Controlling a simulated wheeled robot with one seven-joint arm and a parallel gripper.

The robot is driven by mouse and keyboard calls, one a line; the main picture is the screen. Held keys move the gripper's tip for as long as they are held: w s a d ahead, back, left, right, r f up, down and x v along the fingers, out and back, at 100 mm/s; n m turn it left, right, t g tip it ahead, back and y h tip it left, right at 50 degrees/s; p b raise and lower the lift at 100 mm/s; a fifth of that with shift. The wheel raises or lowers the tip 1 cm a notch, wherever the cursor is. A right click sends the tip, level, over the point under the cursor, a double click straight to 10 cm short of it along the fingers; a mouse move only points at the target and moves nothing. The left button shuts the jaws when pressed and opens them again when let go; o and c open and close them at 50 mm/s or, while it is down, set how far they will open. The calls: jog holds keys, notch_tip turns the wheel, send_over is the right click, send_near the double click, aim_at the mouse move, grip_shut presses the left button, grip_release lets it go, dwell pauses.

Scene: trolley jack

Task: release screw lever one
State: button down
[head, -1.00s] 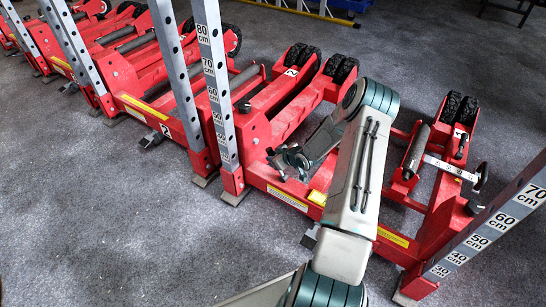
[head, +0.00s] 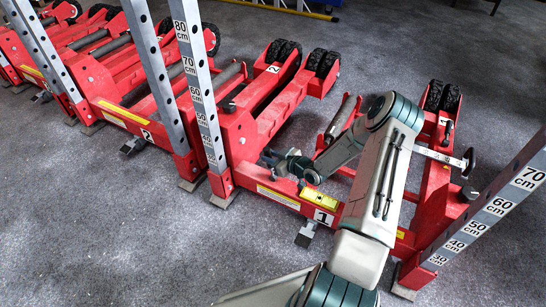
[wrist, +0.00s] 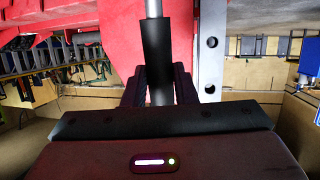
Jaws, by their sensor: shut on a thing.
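The red trolley jack marked 1 (head: 324,217) stands at the centre and right in the head view. My gripper (wrist: 160,88) is at the left end of this jack, near the tall grey post (head: 196,95). In the wrist view, its two dark fingers are shut on a black sleeve on a thin grey rod, which looks like the screw lever (wrist: 157,50). The rod runs up out of the picture. In the head view, the lever is too small and covered to make out at my gripper (head: 272,160).
A grey post with holes (wrist: 211,60) stands close right of the lever, and red frame parts (wrist: 110,35) lie close on the left. A second scale post (head: 497,207) rises at the right. More red jacks (head: 95,85) fill the left; the floor (head: 100,225) in front is clear.

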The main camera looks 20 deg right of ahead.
jog(key=shift+d, duration=0.15)
jog(key=c, duration=1.2)
grip_release()
jog(key=shift+o, duration=0.2)
jog(key=shift+s, duration=0.1)
jog(key=p+v, duration=0.4)
jog(key=v, duration=0.9)
jog(key=shift+s+d+r+p, duration=0.15)
jog(key=shift+s+p, duration=0.15)
